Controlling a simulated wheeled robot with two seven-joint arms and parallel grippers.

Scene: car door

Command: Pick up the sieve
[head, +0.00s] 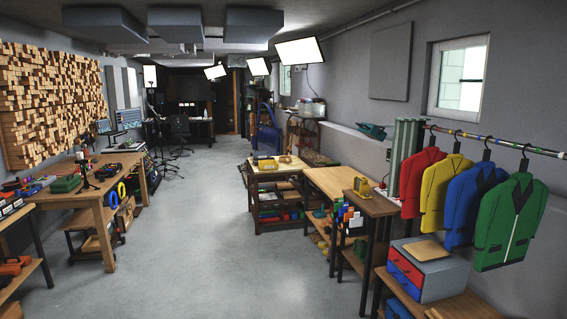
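I cannot make out a sieve in the head view; the small things on the tables and shelves are too small to tell apart at this distance. Neither of my grippers is in view, and no arm shows. On the right, a light wooden table (277,164) carries a yellow object (266,163) and a small round tan item (285,159) that I cannot identify. Another yellow object (362,186) stands on a dark table farther right.
A wooden workbench (105,182) with tools stands at the left. Red, yellow, blue and green jackets (511,222) hang from a rail at the right, above a grey drawer box (440,268). A blue car door (268,135) stands farther back. The grey floor (195,240) between is clear.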

